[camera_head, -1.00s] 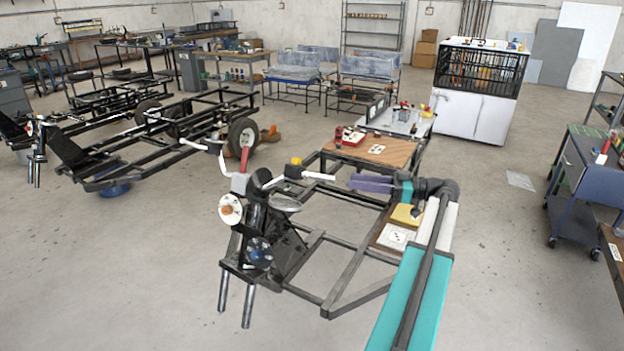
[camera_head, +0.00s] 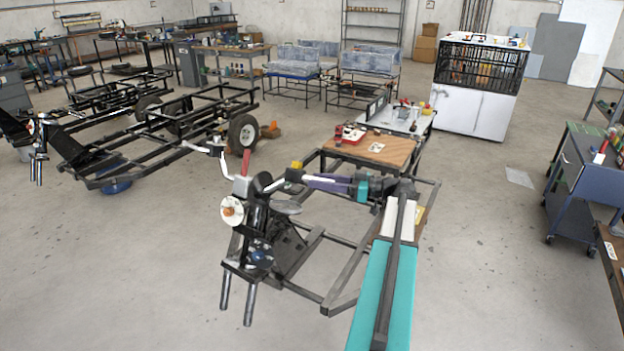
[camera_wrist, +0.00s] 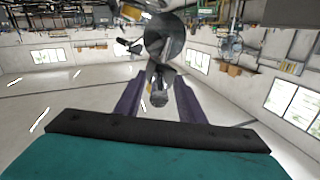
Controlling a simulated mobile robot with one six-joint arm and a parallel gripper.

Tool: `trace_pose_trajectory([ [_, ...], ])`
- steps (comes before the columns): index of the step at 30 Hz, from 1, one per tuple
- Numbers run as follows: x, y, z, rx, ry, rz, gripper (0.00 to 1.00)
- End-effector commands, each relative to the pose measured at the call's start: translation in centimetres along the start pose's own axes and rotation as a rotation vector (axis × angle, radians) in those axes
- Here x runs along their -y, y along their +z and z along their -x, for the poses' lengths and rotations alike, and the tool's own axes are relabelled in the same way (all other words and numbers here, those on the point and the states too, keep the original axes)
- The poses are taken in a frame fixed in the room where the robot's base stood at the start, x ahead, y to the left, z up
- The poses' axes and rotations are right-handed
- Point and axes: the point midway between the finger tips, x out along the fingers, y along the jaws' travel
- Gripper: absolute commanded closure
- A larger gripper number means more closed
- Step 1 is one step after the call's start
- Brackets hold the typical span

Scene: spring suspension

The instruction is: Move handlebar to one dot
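The handlebar sits on the front fork column of the near black frame in the head view. My gripper (camera_head: 308,181), with purple fingers, reaches in from the right around this white grip. In the wrist view the grip's rounded end (camera_wrist: 159,98) lies between my two fingers (camera_wrist: 160,88), with a gap on each side, so the gripper looks open. A white disc with an orange centre (camera_head: 232,211) is on the column. No single dot marking can be made out.
The frame's rails (camera_head: 345,295) run below my arm. A blue cart (camera_head: 585,185) stands at right. The floor at left front is clear.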

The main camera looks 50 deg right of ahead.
Motion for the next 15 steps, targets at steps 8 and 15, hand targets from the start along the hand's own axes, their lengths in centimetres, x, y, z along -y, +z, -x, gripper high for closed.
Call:
trace_pose_trajectory([
  [8, 0.0, 0.0, -1.8, 0.000, 0.000, -0.001, 0.64],
  [15, 0.0, 0.0, -1.9, 0.000, 0.000, 0.000, 0.64],
])
